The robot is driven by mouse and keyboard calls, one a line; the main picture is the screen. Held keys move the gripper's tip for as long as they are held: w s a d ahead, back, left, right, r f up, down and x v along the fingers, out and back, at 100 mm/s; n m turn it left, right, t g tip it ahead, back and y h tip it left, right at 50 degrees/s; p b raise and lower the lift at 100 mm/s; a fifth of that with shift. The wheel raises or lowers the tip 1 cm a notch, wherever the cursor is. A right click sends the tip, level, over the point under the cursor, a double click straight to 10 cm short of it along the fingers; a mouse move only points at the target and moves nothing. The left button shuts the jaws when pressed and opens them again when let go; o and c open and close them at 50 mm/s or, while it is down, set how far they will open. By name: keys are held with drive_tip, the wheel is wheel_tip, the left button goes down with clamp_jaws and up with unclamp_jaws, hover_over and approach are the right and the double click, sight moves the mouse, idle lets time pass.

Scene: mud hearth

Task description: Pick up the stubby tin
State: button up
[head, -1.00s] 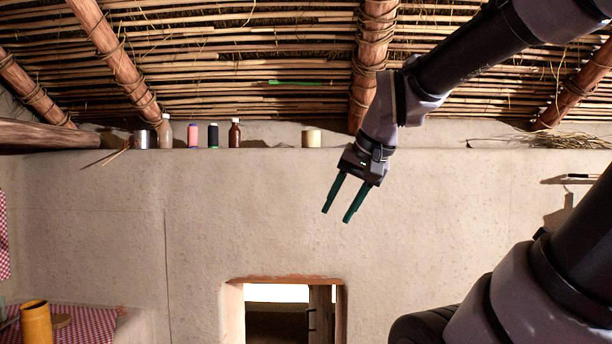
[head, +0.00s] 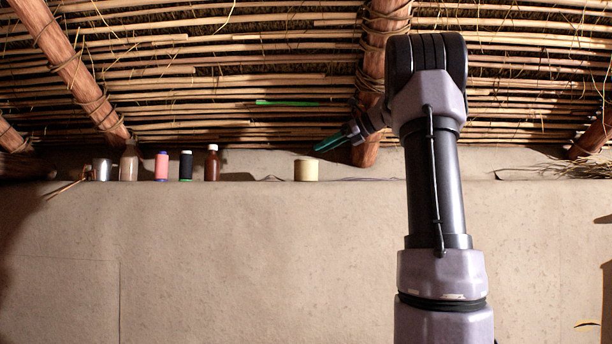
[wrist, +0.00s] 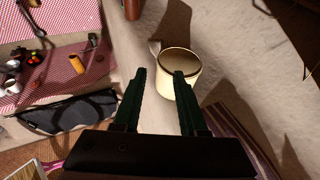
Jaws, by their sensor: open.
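A short, wide cream tin (head: 306,171) stands upright on the wall ledge in the head view. It also shows in the wrist view, as a cream tin with a gold rim (wrist: 181,83), seen from above. My gripper (head: 328,145) is just above the tin and a little to its right in the head view. In the wrist view my gripper (wrist: 160,78) is open and empty, and its right fingertip overlaps the tin's lower side. I cannot tell whether it touches. My arm fills the right middle of the head view.
Roof canes (head: 250,80) hang close above. Dry twigs (head: 560,170) lie at right.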

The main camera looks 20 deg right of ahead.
sight(304, 170)
drive_tip(key=x, duration=0.7)
drive_tip(key=shift+w+a+f, duration=0.15)
drive_tip(key=shift+w+f, duration=0.05)
drive_tip(key=shift+f, duration=0.2)
clamp_jaws()
